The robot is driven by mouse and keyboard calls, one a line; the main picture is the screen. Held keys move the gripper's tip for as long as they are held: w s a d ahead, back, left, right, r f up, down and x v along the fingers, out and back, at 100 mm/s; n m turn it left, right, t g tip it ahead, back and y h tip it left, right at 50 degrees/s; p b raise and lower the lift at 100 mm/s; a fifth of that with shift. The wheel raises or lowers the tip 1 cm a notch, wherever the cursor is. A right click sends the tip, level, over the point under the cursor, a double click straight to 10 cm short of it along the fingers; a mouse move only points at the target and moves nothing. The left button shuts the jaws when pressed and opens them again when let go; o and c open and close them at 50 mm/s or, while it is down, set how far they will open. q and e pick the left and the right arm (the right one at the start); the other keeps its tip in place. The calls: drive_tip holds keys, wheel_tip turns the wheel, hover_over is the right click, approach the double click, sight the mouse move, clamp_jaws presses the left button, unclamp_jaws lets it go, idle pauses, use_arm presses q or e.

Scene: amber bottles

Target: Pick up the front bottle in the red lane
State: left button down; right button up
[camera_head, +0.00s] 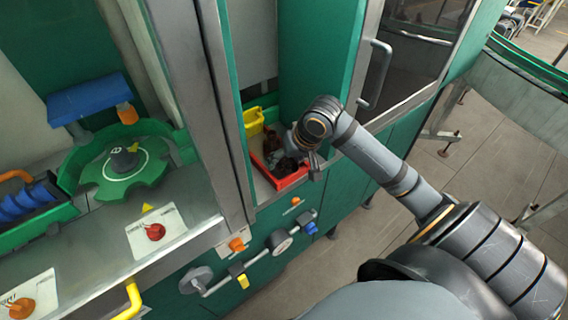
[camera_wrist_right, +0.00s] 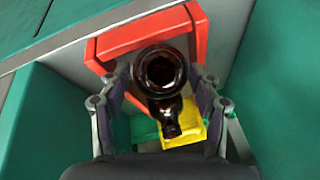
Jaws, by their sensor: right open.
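The red lane (camera_head: 292,179) is an open red tray in the cabinet bay. It also shows in the right wrist view (camera_wrist_right: 120,42). A dark amber bottle (camera_wrist_right: 160,72) stands there with its round mouth facing the wrist camera. My right gripper (camera_wrist_right: 162,92) is open, with one finger on each side of this bottle; I cannot tell whether they touch it. A second dark brown shape (camera_wrist_right: 171,128), perhaps another bottle, shows just below it. In the head view my right gripper (camera_head: 303,158) is over the lane and hides much of the bottles. My left gripper is out of view.
A yellow container (camera_head: 253,122) stands behind the red lane. A green cabinet wall (camera_head: 310,60) and a door handle (camera_head: 377,75) are close to my right arm. A metal post (camera_head: 222,110) borders the bay on the left.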

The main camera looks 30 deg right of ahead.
drive_tip(key=c, duration=1)
